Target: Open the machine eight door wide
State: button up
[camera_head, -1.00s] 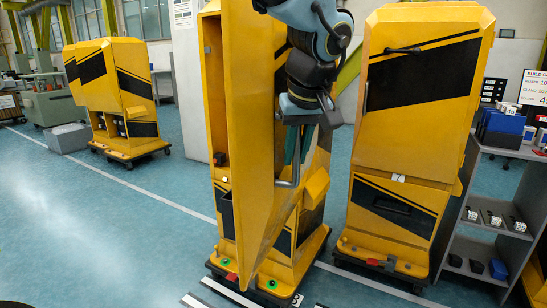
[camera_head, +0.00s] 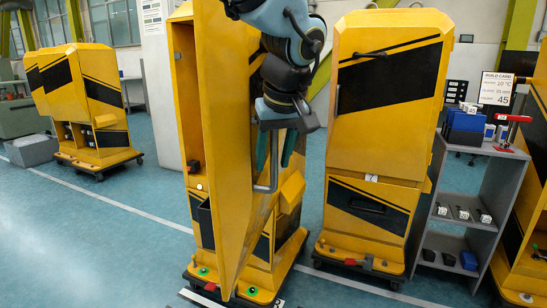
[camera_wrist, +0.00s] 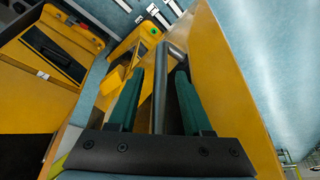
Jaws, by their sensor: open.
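The machine eight door (camera_head: 225,130) is a tall yellow panel, swung out from its yellow cabinet (camera_head: 187,110) and seen nearly edge-on in the head view. Part of the dark cabinet interior shows to its left. The door's grey bar handle (camera_head: 273,175) is on the face towards my arm. My gripper (camera_head: 275,160) is at the handle with its teal fingers apart. In the wrist view the handle bar (camera_wrist: 160,95) stands between the two open fingers (camera_wrist: 157,78), with the door face (camera_wrist: 225,70) to the right. Contact with the bar cannot be told.
A second yellow cabinet (camera_head: 385,110), shut, stands close to the right. A grey shelf (camera_head: 470,195) with small parts and a red tool (camera_head: 510,128) is beyond it. Another yellow machine (camera_head: 85,105) is at the back left. The blue floor left of the door is clear.

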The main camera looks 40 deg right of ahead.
jog(key=v, duration=1)
jog(key=shift+s+r+b, duration=0.15)
jog(key=shift+r+b, duration=0.2)
jog(key=shift+b, duration=0.05)
